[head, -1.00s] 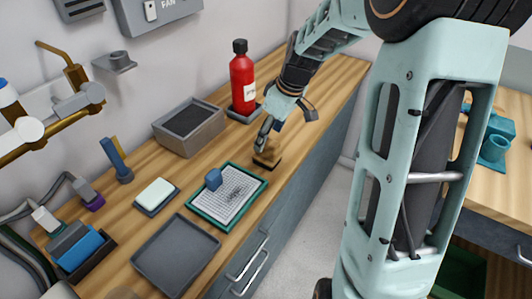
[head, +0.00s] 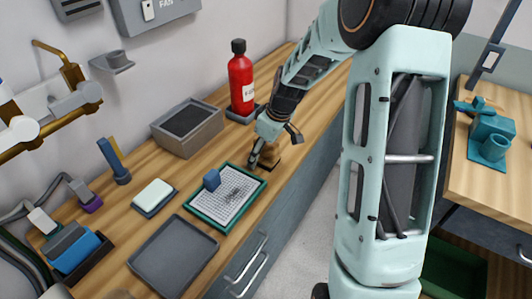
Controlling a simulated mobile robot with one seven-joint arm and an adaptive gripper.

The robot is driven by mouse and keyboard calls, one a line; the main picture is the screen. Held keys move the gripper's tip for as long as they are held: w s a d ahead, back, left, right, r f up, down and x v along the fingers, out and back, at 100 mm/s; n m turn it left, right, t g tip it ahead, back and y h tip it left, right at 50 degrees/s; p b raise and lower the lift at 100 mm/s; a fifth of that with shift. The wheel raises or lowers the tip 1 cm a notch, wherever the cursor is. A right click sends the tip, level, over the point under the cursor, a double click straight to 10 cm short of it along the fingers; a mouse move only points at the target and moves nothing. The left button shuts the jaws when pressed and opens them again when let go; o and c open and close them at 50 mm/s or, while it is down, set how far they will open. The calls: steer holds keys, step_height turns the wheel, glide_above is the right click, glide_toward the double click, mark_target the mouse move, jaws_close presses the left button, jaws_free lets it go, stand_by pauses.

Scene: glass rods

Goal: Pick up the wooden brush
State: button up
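The wooden brush (head: 271,157), a small tan block with a dark lower part, stands on the wooden counter just beyond the far right corner of the green-framed mat. My gripper (head: 276,149) is right above and around the top of it, with its fingers spread wide. One finger reaches down at the brush's left side and hides part of it. The other finger sticks out to the right, above the brush. I cannot tell whether either finger touches it.
A red extinguisher (head: 241,83) and a grey open box (head: 167,140) stand behind. A grey tray (head: 161,256) and white soap-like block (head: 154,195) are nearer. The counter's front edge is close to the brush's right.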

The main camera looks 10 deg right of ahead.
steer(key=c, duration=1.2)
steer(key=shift+o, duration=0.2)
steer(key=shift+r, duration=0.1)
steer(key=shift+r, duration=0.55)
steer(key=shift+v, duration=1.25)
steer(key=s+d+r+p, duration=0.1)
steer(key=s+d+r, duration=0.1)
steer(key=s+r, duration=0.7)
steer(key=shift+s+d+r, duration=0.15)
steer(key=shift+s+d, duration=0.1)
steer(key=shift+s, duration=1.85)
